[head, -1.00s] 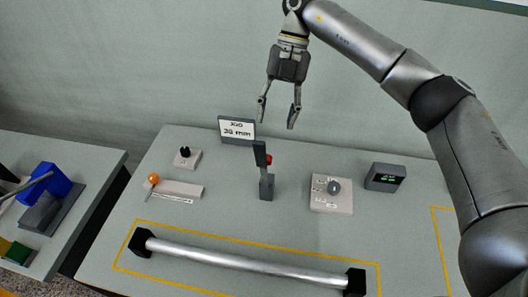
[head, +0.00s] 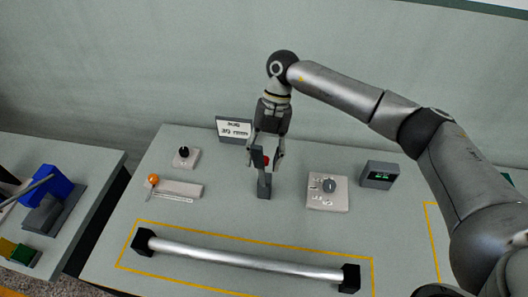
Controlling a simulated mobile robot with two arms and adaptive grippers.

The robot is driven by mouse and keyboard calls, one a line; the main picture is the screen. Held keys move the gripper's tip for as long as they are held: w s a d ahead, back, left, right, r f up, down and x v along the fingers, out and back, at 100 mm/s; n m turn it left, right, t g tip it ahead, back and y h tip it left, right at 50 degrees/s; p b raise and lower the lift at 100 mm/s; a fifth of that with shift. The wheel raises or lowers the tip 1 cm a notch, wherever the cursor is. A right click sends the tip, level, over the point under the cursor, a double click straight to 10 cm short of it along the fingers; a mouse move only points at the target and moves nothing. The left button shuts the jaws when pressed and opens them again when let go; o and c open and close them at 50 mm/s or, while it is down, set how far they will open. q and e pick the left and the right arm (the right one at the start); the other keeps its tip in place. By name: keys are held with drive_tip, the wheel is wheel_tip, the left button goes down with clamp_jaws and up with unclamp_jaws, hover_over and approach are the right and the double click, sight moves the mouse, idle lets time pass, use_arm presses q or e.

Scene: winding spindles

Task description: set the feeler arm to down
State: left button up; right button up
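A dark upright post with a flat upper arm, which looks like the feeler arm (head: 260,158), stands on a small grey block (head: 264,192) in the middle of the table. The upper arm points up. My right gripper (head: 266,168) points down over the post, with one finger on each side of its upper part and the red knob between them. The fingers look apart; whether they touch the post I cannot tell. My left gripper is not in view.
A sign (head: 234,127) stands just behind the post. A dial plate (head: 328,203) and a green-lit display (head: 379,175) are to the right. A black knob (head: 184,151) and an orange-ball slider (head: 153,179) are left. A metal roller (head: 245,260) lies in front.

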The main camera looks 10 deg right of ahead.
clamp_jaws()
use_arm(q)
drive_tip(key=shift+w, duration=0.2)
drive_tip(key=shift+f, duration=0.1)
